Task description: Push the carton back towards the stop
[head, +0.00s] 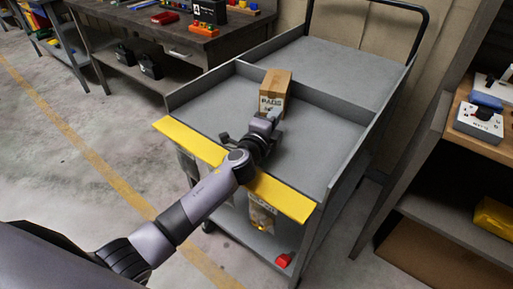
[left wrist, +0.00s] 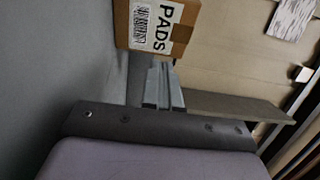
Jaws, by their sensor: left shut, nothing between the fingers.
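The carton (head: 275,88) is a small brown box with a white label. It stands upright on the grey cart's near tray (head: 215,98), close to the low divider (head: 310,95) across the cart. My left gripper (head: 273,116) is low over the tray on the near side of the carton, with its fingers shut and empty. In the left wrist view the carton (left wrist: 155,25) shows its "PADS" label, and the shut fingers (left wrist: 163,75) point at its lower edge. I cannot tell whether they touch it. My right gripper is not in view.
A yellow strip (head: 285,195) runs along the cart's near edge, and low walls flank the tray. A workbench (head: 150,45) with coloured parts stands behind left. Shelving (head: 465,165) stands at right. The tray is clear on both sides of my arm.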

